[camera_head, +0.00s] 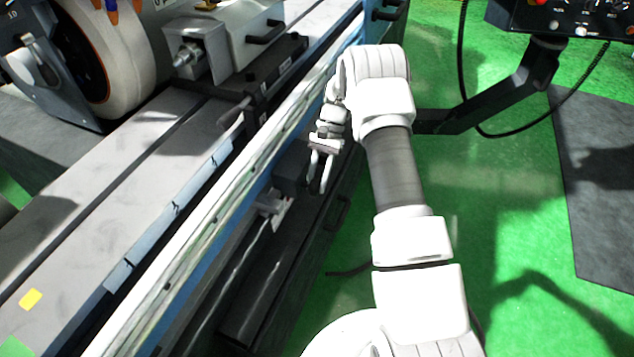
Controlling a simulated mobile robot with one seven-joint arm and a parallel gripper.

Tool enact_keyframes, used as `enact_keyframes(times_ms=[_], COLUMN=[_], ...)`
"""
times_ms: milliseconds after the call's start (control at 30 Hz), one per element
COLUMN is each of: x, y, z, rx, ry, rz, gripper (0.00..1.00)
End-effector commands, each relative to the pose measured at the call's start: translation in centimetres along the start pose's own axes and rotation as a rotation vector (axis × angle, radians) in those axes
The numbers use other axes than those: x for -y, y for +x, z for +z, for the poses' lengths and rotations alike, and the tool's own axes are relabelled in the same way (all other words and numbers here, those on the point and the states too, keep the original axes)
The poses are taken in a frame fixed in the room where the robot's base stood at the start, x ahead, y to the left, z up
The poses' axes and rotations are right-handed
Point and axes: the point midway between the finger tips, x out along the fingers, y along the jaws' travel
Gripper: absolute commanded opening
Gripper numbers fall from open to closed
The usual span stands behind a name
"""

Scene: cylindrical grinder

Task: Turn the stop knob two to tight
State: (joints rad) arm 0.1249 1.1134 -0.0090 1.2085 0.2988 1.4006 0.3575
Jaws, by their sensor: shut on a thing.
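My gripper (320,188) points down beside the front of the grinder, just right of the long pale rail. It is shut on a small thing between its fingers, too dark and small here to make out. I cannot pick out stop knob two for certain, nor tell how far it is turned. A dark block (290,172) lies just left of the fingers. A small metallic fitting (271,204) shows lower left of them, under the rail.
The pale rail (205,223) runs diagonally along the grinder's table (110,195). The grinding wheel (105,50) and a grey housing (230,40) stand at upper left. A control panel (570,18) hangs at upper right with a looping cable. Green floor (510,190) lies open at right.

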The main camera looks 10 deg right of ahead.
Motion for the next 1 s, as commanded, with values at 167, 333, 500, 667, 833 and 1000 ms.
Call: enact_keyframes(times_ms=[167, 333, 500, 667, 833, 1000], x=[0.03, 0.03, 0.02, 0.02, 0.01, -0.04], y=[0.04, 0.02, 0.03, 0.03, 0.02, -0.28], z=[-0.05, -0.02, -0.01, -0.02, -0.03, 0.19], rx=[0.026, 0.03, 0.03, 0.029, 0.028, 0.027], ry=[0.0, 0.0, 0.0, 0.0, 0.0, 0.0], rz=[-0.001, -0.001, 0.0, 0.0, 0.0, 0.0], gripper=[0.0, 0.0, 0.0, 0.44, 0.44, 0.44])
